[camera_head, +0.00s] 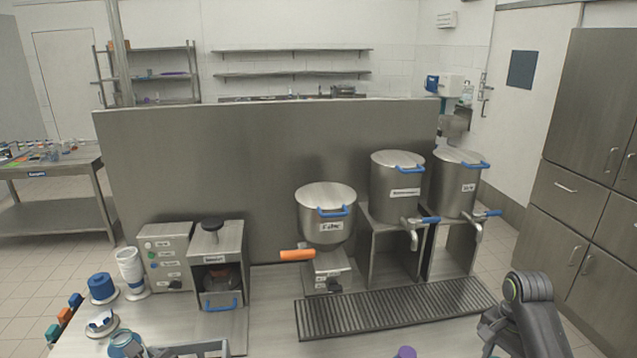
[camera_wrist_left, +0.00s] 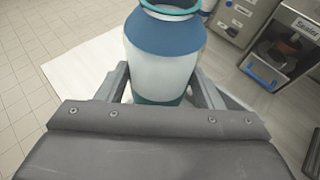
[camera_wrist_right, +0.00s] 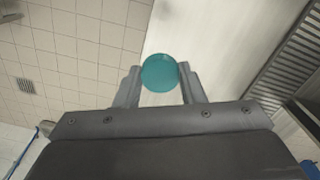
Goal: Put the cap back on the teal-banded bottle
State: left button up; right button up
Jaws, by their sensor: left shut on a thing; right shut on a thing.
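The teal-banded bottle (camera_wrist_left: 165,75) is pale with a blue shoulder, a teal ring at its neck and a teal band low down. My left gripper (camera_wrist_left: 160,88) is shut on its body, one finger on each side. The bottle's top (camera_head: 124,343) also shows at the bottom left of the head view; the rest is cut off there. My right gripper (camera_wrist_right: 160,80) is shut on a round teal cap (camera_wrist_right: 160,72), seen face-on and apart from the bottle. The right gripper's fingers are outside the head view.
A white bottle (camera_head: 130,268), a blue-topped container (camera_head: 102,287) and a round white holder (camera_head: 101,323) stand at the left. A slotted drip tray (camera_head: 390,308) lies at right centre. Bare counter shows between.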

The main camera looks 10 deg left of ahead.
pick_arm(q)
jog(key=s+a+f, duration=0.2)
jog(key=s+a, duration=0.6)
jog(key=shift+a+f, duration=0.2)
dwell(0.5)
